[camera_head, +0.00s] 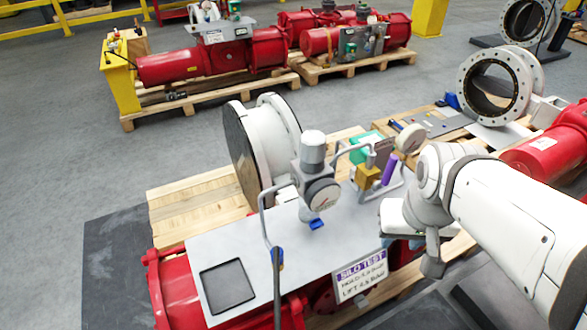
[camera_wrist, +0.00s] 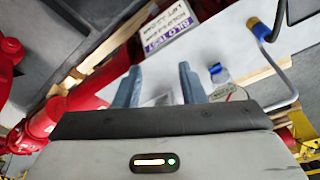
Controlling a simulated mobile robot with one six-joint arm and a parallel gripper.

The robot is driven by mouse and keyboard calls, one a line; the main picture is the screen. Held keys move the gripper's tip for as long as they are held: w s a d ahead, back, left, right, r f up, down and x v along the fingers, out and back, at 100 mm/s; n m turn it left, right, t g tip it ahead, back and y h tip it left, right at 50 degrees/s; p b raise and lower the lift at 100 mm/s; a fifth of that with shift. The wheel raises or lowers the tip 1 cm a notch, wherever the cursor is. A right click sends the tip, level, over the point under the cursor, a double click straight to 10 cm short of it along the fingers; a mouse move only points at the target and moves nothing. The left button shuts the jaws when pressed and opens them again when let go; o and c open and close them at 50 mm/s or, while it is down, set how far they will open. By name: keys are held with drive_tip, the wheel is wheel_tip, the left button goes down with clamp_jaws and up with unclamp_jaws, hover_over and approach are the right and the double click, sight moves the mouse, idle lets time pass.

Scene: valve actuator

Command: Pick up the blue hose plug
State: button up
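A small blue piece (camera_head: 317,224), likely the blue hose plug, sits below the pressure gauge on the grey plate (camera_head: 340,235). In the wrist view, a blue piece with a pale body (camera_wrist: 217,71) shows just right of my fingers. I cannot tell for certain which is the plug. My gripper (camera_wrist: 160,78) is open, its two blue-grey fingers apart and apparently empty. In the head view, it is largely hidden behind my arm.
The gauge and regulator (camera_head: 318,185) stand upright on the plate beside bent pipes. A SILO TEST sign (camera_head: 360,275) hangs at the plate's front. A dark square tray (camera_head: 227,287) lies at left. A white flange (camera_head: 270,130) and a green box (camera_head: 364,148) stand behind.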

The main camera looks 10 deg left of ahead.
drive_tip(key=shift+o, duration=1)
drive_tip(key=shift+w+a, duration=0.1)
drive_tip(key=shift+a, duration=0.1)
drive_tip(key=shift+o, duration=1)
drive_tip(key=w+a+f+n, duration=0.2)
drive_tip(key=w+a, duration=0.1)
drive_tip(key=a, duration=0.3)
drive_tip(key=w+a+f+n+g+b, duration=0.1)
drive_tip(key=w+a+f+n, duration=0.1)
drive_tip(key=a, duration=0.4)
drive_tip(key=shift+w+f+g, duration=0.3)
drive_tip(key=shift+w+f, duration=0.5)
drive_tip(key=shift+f, duration=0.05)
drive_tip(key=n+g+b, duration=0.1)
drive_tip(key=n, duration=0.1)
hover_over(276, 248)
drive_tip(key=f, duration=0.4)
drive_tip(key=d+f, duration=0.1)
drive_tip(key=f, duration=0.1)
drive_tip(key=shift+w+f, duration=0.1)
drive_tip(key=shift+w, duration=0.15)
drive_tip(key=shift+s+a+f, duration=0.1)
drive_tip(key=shift+a+f, duration=0.05)
drive_tip(key=shift+f, duration=1.15)
drive_tip(key=shift+s+a+f, duration=0.1)
drive_tip(key=shift+a+f, duration=0.05)
drive_tip(key=shift+f, duration=1.1)
drive_tip(key=shift+s+a+f, duration=0.1)
drive_tip(key=shift+a+f, duration=0.05)
drive_tip(key=shift+f, duration=1.15)
